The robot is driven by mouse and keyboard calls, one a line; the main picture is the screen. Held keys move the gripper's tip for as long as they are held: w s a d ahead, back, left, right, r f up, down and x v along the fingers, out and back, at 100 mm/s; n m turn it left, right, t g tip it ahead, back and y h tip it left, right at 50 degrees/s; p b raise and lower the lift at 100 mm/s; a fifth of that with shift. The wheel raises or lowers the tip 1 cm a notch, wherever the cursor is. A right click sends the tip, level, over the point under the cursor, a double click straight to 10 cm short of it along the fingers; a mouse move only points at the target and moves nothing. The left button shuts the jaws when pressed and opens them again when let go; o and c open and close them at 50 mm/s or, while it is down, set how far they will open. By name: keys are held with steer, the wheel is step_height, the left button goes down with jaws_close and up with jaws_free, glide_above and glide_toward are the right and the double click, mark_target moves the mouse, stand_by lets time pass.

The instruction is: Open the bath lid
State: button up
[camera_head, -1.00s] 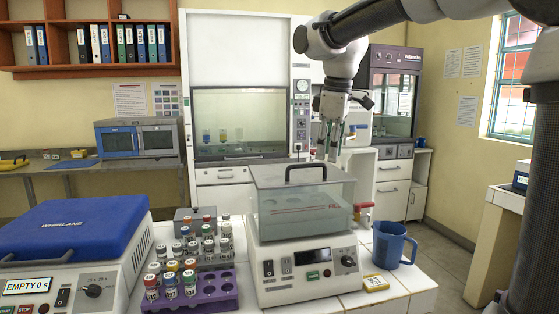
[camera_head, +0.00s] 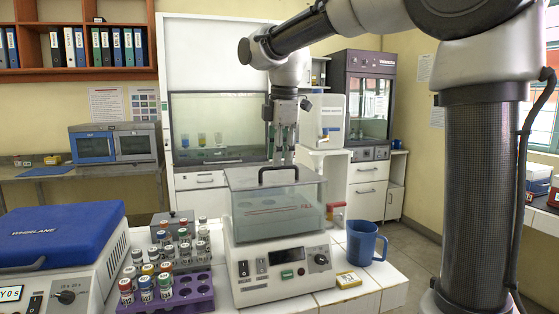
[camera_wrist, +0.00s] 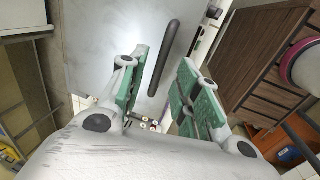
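The water bath (camera_head: 277,262) is a white box with a control panel on the bench. Its grey see-through lid (camera_head: 245,180) is down, with a dark arched handle (camera_head: 278,170) on top. My gripper (camera_head: 282,158) points down just above and behind the handle in the head view. In the wrist view, my gripper (camera_wrist: 163,68) is open, with its green-padded fingers apart. The handle (camera_wrist: 166,58) shows in the gap between the fingertips, over the pale lid surface (camera_wrist: 110,35). I cannot tell whether a finger touches it.
A purple rack (camera_head: 190,300) with several capped vials stands left of the bath. A blue-lidded device (camera_head: 60,235) is farther left. The space above the bath is free apart from my arm.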

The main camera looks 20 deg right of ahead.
steer(key=shift+w+f, duration=0.2)
steer(key=shift+f, duration=0.75)
jaws_close()
steer(key=shift+r, duration=0.15)
